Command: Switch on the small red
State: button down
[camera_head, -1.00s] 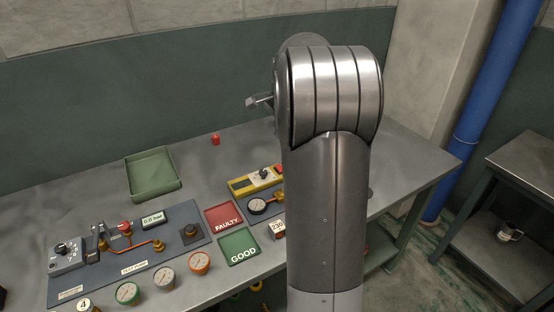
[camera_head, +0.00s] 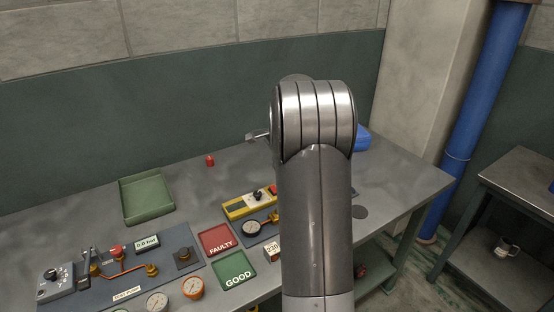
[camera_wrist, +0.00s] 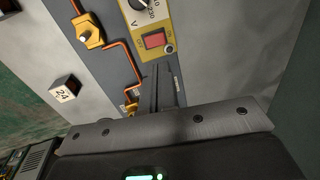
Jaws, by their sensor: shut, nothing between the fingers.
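A small red rocker switch (camera_wrist: 155,40) sits on a yellow panel (camera_wrist: 171,20) in the wrist view, below a dial (camera_wrist: 140,4) marked 230 and V. The switch's exact position, on or off, is too small to tell. My gripper (camera_wrist: 161,74) is shut and empty, its fingers just below the switch in the picture; I cannot tell whether they touch the panel. In the head view the yellow panel (camera_head: 238,210) lies on the bench left of my arm, with a bit of red at its right end. My arm hides the gripper's fingertips there.
On the bench are a green tray (camera_head: 148,218), FAULTY (camera_head: 214,236) and GOOD (camera_head: 229,265) trays, a test pump board (camera_head: 205,268) and gauges.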

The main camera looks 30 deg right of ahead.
aim_at(273, 187)
jog(key=x, duration=0.9)
jog(key=shift+f, duration=0.2)
